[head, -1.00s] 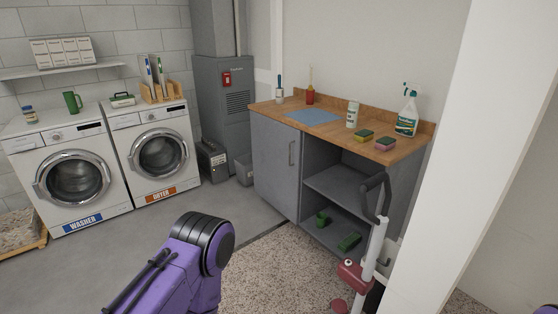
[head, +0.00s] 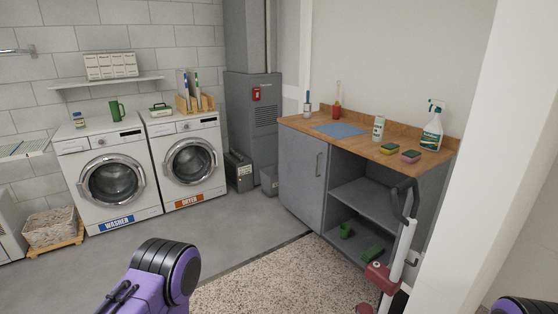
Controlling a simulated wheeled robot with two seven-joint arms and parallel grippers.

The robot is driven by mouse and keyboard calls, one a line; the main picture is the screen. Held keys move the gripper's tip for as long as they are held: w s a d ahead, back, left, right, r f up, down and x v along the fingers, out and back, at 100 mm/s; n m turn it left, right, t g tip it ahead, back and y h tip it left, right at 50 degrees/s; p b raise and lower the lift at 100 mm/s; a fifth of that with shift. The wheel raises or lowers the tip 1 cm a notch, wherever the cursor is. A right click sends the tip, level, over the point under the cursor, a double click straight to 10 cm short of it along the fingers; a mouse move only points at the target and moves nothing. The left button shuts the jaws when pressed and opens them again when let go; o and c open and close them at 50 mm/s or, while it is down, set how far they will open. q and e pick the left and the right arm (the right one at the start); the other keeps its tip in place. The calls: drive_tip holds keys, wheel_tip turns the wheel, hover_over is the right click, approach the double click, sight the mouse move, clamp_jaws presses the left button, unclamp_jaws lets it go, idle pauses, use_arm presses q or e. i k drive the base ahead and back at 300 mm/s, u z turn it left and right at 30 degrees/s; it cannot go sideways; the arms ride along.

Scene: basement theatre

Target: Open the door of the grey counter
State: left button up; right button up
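The grey counter (head: 432,203) stands at the right of the middle against the wall, with a wooden top. Its grey door (head: 301,177) is on the left half and is closed, flush with the front. The right half is open shelving. My purple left arm shows at the bottom left, and a small part of my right arm shows at the bottom right corner. Neither gripper is in the picture; both arms are well short of the counter.
A white and red upright device with a black handle (head: 399,240) stands before the open shelves. A white wall edge (head: 497,150) rises at right. The washer (head: 109,183) and dryer (head: 189,166) are at left. The floor before the door (head: 255,225) is clear.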

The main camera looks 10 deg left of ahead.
sight(303, 158)
drive_tip(key=u, duration=0.7)
drive_tip(key=i, duration=1.15)
drive_tip(key=u, duration=0.55)
drive_tip(key=i, duration=1.3)
drive_tip(key=z, duration=0.55)
drive_tip(key=i, duration=0.8)
drive_tip(key=z, duration=1.45)
drive_tip(key=i, duration=0.65)
drive_tip(key=z, duration=0.6)
